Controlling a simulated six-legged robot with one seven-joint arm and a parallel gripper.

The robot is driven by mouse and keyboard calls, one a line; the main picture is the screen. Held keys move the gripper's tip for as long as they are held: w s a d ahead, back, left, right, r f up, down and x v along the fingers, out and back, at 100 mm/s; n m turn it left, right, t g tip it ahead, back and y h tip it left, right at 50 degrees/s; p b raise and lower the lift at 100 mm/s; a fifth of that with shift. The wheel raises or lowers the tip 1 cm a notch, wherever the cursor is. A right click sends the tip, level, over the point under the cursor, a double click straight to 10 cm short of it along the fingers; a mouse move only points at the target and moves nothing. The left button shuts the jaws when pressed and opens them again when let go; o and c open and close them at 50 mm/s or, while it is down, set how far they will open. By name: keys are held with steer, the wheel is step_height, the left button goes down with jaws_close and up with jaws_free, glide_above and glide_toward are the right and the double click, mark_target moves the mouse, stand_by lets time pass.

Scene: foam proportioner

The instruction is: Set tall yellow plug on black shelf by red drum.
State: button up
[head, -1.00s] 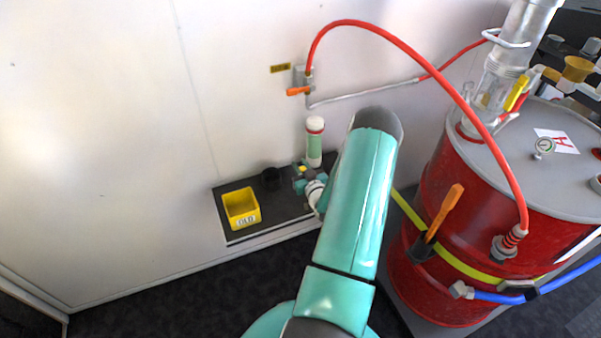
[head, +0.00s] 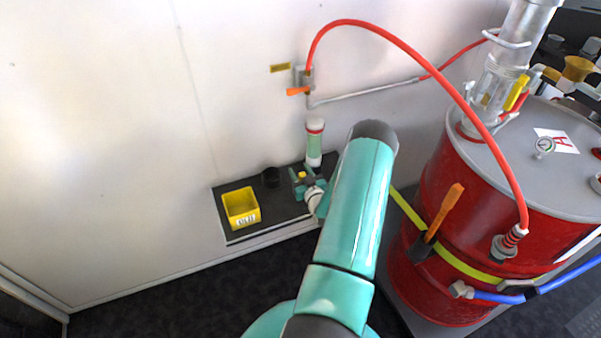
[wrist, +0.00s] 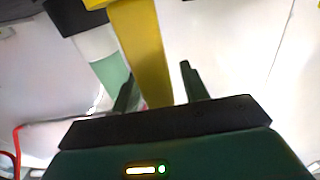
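The tall yellow plug (wrist: 143,55) stands between my gripper's fingers in the wrist view, with a visible gap to the right finger. Only a small yellow bit of it (head: 302,175) shows in the head view. My gripper (head: 308,180) is over the black shelf (head: 282,211), its fingers spread; they also show in the wrist view (wrist: 157,88). I cannot tell whether the plug's lower end touches the shelf. The red drum (head: 455,205) stands to the right of the shelf.
A green and white bottle (head: 314,145) stands at the shelf's back, close to my gripper. A red hose (head: 400,40) arches from the wall to the drum.

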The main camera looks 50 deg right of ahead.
steer(key=shift+r, duration=0.15)
steer(key=v, duration=1.2)
steer(key=w+r+n+g+y, duration=0.1)
steer(key=w+r+n+y, duration=0.2)
steer(key=w+r, duration=0.5)
steer(key=w+a+r+n+g+y, duration=0.1)
steer(key=w+a+r+g, duration=0.1)
steer(key=w+a+r, duration=0.45)
steer(key=w+a+r+n+g, duration=0.1)
steer(key=w+a+r+g, duration=0.15)
steer(key=a+r, duration=0.7)
steer(key=s+a+r+g+y, duration=0.1)
steer(key=s+a+r, duration=0.2)
steer(key=a+r, duration=0.4)
steer(key=s+a+r+g+y, duration=0.1)
steer(key=s+a+r, duration=0.2)
steer(key=a+r, duration=0.35)
steer(key=s+a+r+n+g+y, duration=0.1)
steer(key=s+a+g+y, duration=0.1)
steer(key=s+a, duration=1.1)
steer(key=shift+s+a+r+y, duration=0.25)
steer(key=shift+s+a+y, duration=0.1)
steer(key=shift+a+y, duration=0.2)
